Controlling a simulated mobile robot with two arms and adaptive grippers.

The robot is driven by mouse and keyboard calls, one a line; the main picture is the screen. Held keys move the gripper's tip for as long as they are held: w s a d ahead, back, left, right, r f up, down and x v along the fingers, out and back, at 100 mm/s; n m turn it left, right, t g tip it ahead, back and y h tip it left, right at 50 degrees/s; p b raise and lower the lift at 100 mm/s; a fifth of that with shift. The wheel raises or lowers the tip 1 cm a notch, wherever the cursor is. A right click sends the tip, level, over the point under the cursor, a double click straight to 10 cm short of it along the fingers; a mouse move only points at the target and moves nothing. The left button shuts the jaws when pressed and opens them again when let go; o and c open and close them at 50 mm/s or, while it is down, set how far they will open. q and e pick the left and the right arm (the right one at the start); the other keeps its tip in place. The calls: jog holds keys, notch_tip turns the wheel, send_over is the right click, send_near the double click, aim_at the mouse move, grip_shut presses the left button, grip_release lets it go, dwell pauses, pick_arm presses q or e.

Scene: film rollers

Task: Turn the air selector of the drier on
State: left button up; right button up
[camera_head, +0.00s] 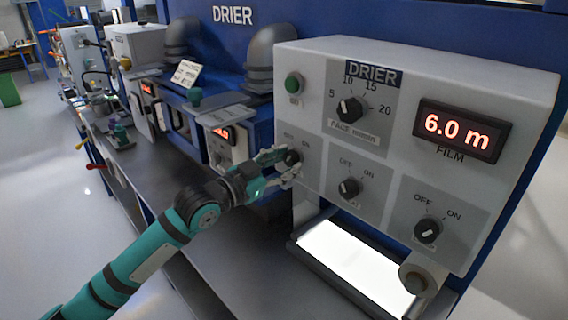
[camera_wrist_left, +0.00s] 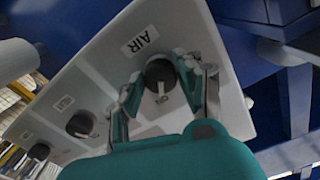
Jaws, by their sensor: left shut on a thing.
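The drier's control box (camera_head: 395,75) is a white panel with several black knobs. The air selector (camera_head: 293,158) is the round black knob at the lower left of the panel. My left gripper (camera_head: 284,160) is at it and partly hides it in the head view. My right gripper is not in view.
Other knobs are the speed knob (camera_head: 350,109), a middle OFF/ON knob (camera_head: 349,187) and a right OFF/ON knob (camera_head: 428,231). A green button (camera_head: 294,84) and a red film display (camera_head: 458,130) are above. A bright lit plate (camera_head: 355,268) lies below the panel.

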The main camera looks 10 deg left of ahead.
pick_arm(q)
jog(key=o, duration=1.1)
jog(key=shift+o, duration=0.2)
jog(key=v, duration=1.2)
